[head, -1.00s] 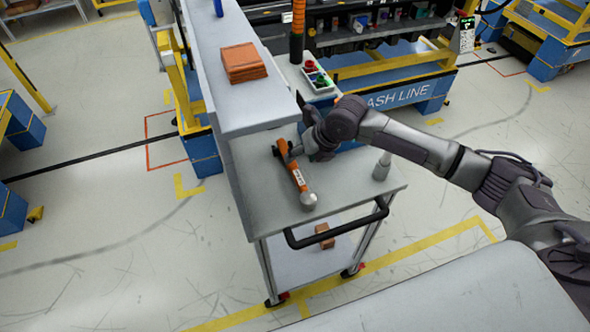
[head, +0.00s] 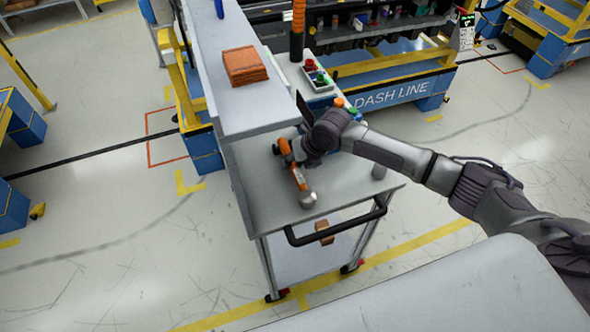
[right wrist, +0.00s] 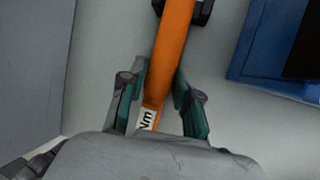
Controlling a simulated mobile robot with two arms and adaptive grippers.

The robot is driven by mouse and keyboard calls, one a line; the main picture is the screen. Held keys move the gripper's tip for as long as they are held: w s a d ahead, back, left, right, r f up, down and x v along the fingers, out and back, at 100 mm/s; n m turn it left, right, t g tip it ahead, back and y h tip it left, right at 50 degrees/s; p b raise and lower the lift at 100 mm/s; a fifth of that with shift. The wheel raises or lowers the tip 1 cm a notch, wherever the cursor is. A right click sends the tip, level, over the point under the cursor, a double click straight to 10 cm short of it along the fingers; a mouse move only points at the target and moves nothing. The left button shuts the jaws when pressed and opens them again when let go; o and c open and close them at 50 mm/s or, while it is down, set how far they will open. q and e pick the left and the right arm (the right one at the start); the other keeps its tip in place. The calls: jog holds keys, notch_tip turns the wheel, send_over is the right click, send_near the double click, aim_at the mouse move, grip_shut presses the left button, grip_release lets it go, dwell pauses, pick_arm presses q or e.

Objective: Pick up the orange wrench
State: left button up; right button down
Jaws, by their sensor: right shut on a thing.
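The orange wrench (head: 301,181) lies on the grey top of the cart (head: 262,200), with a dark end at the back and a silver round end toward the front. My right gripper (head: 297,157) is down at the wrench's back part. In the right wrist view the orange handle (right wrist: 174,40) runs between the two fingers of the gripper (right wrist: 160,78), which is shut on it. A white label with dark letters shows near the palm. The gripper hides part of the wrench. My left gripper is not in view.
A raised grey shelf (head: 225,105) along the cart's left side carries a brown-orange stack (head: 245,66). A black push handle (head: 340,231) is at the cart's front. A button box (head: 318,80) stands behind.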

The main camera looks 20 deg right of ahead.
jog(key=shift+r, duration=0.1)
notch_tip(320, 180, up, 10)
jog(key=shift+b, duration=1.15)
dwell(0.4)
